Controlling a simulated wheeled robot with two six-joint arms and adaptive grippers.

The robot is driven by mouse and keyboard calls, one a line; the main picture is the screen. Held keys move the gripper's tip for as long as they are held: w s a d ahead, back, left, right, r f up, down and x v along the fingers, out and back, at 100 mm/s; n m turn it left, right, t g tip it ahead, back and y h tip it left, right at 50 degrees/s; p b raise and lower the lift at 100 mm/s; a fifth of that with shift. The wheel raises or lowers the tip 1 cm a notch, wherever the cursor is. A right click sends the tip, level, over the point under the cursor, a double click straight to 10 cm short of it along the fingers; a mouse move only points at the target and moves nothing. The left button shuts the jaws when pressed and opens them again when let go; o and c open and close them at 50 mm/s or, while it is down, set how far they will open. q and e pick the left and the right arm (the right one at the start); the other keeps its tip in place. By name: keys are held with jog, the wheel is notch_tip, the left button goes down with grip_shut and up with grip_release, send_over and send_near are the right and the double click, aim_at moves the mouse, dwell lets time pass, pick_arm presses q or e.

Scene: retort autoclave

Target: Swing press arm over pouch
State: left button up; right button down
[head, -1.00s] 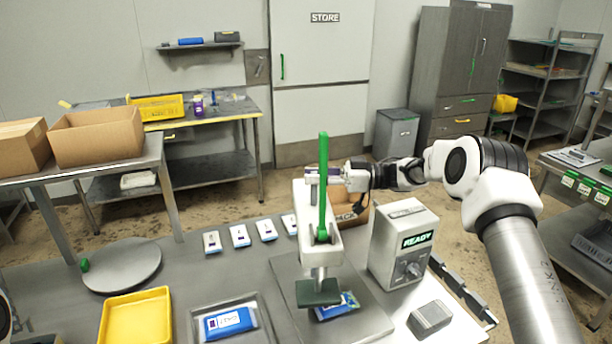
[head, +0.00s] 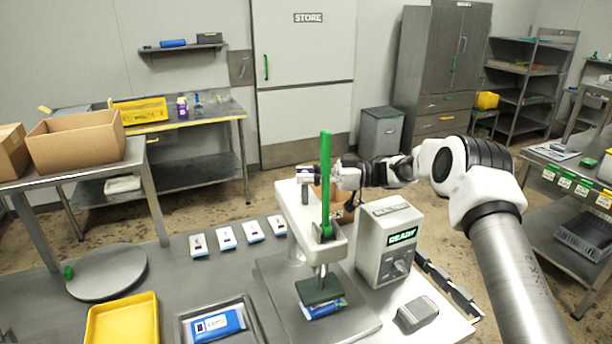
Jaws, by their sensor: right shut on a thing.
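The press arm (head: 312,213) is a white beam with an upright green lever (head: 326,180) and a dark green press pad (head: 320,290) below its front end. The pad hangs over the blue pouch (head: 322,309) on the grey press plate (head: 356,325) and hides its rear part; the pouch's front strip shows. I cannot tell whether pad and pouch touch. My right gripper (head: 318,174) is behind the lever, shut on the small upright grip at the back of the press arm. Its fingertips are partly hidden. My left gripper is not in view.
A control box reading READY (head: 395,240) stands close right of the press, with a small grey block (head: 417,313) before it. Several white packs lie left of the press. A tray with a blue pouch (head: 217,325) and a yellow bin (head: 122,322) stand front left.

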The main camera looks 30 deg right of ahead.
jog(key=shift+w+d+r, duration=0.1)
jog(key=shift+d+r, duration=0.05)
jog(key=shift+r, duration=0.05)
dwell(0.5)
jog(key=c, duration=1)
grip_release()
jog(key=shift+c, duration=0.2)
jog(key=shift+w+d+f, duration=0.1)
jog(key=shift+d+f, duration=0.05)
jog(key=shift+f, duration=0.1)
jog(key=v, duration=1.2)
